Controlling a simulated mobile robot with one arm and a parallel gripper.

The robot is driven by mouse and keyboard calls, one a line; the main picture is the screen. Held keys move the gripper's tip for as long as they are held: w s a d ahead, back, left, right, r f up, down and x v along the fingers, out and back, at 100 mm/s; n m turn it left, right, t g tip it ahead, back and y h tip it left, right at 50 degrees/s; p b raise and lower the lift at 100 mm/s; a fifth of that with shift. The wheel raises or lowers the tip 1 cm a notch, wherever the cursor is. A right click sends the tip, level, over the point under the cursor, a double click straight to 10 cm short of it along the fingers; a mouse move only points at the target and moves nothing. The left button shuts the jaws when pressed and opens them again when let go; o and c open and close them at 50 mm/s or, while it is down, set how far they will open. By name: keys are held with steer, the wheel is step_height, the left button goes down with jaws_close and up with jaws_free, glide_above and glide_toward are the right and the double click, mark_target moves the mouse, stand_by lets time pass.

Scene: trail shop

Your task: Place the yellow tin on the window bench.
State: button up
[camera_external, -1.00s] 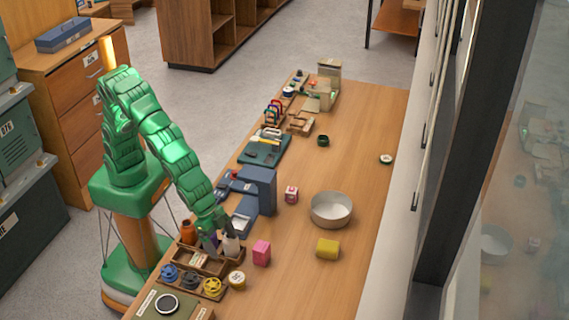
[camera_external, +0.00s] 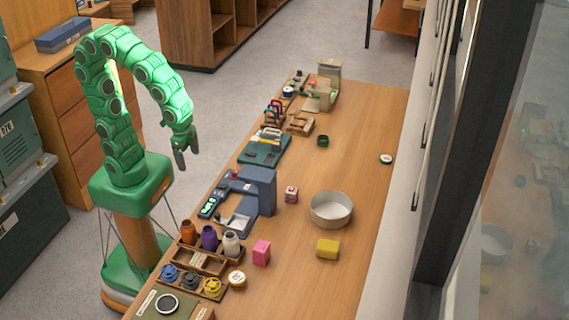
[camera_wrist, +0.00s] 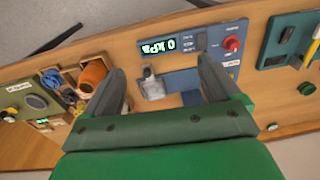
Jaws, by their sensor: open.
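A small round tin with a yellow side and pale lid (camera_external: 237,280) stands on the wooden window bench (camera_external: 350,215), near its front left, beside the yellow reel. A yellow block-shaped item (camera_external: 327,248) also lies on the bench, in front of the round bowl; I cannot tell for sure which of the two is the yellow tin. My gripper (camera_external: 187,160) is open and empty, raised off the bench's left edge. In the wrist view my gripper (camera_wrist: 166,75) has its fingers wide apart, with the bench equipment below and nothing held.
A rack with orange (camera_external: 188,232), purple (camera_external: 209,238) and white (camera_external: 231,243) jars stands at the bench's left edge. A blue gauge device (camera_external: 262,190), pink block (camera_external: 261,253), pink-and-white cube (camera_external: 291,194) and pale bowl (camera_external: 331,209) stand nearby. The bench's right side is mostly clear.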

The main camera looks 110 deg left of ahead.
steer(key=s+a+g, duration=0.2)
steer(key=s+a, duration=0.2)
steer(key=s, duration=1.2)
steer(key=shift+s+a+r, duration=0.2)
steer(key=shift+s+r, duration=0.1)
steer(key=shift+o, duration=0.3)
steer(key=shift+s+a, duration=0.1)
steer(key=shift+s, duration=0.4)
